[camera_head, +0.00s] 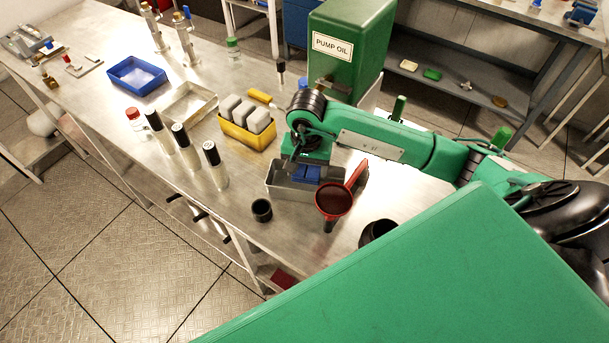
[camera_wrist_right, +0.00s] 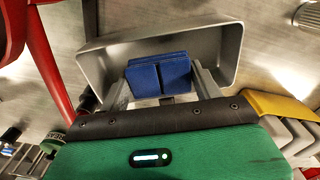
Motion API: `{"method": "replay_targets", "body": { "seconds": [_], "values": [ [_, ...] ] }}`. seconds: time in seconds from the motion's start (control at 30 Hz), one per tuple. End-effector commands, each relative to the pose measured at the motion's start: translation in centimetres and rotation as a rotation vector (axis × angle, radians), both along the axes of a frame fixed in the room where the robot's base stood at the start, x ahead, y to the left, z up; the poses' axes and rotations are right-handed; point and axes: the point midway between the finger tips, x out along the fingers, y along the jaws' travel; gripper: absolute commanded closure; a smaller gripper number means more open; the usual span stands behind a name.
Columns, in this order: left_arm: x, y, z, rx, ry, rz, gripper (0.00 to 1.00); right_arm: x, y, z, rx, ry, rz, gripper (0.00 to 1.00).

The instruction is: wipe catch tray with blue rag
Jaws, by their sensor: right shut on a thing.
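The catch tray (camera_head: 283,191) is a grey metal open box on the bench, in the middle of the head view. In the right wrist view the tray (camera_wrist_right: 218,38) fills the upper middle, with its inside showing. The blue rag (camera_head: 306,173) is a folded blue pad at the tray; it also shows in the right wrist view (camera_wrist_right: 158,77). My right gripper (camera_wrist_right: 162,92) is shut on the rag, one finger on each side of it. Whether the rag touches the tray floor cannot be told. My left gripper is not in view.
A red funnel (camera_head: 333,200) stands close to the right of the tray, with a black cup (camera_head: 261,210) in front. A yellow bin (camera_head: 245,134) with grey blocks and several white bottles stand to the left. The green PUMP OIL can (camera_head: 345,55) is behind.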

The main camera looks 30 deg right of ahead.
Motion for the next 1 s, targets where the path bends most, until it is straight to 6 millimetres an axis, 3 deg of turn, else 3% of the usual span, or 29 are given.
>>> {"method": "replay_targets", "body": {
  "seconds": [0.33, 1.0],
  "values": [
    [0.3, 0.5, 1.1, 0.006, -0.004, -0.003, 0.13, 0.5, -0.9, 3.0, -0.001, 0.0, -0.014, 0.58],
    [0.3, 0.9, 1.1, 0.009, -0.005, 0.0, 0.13, 0.5, -0.9, 3.2, 0.0, 0.0, -0.015, 0.58]
  ]
}}
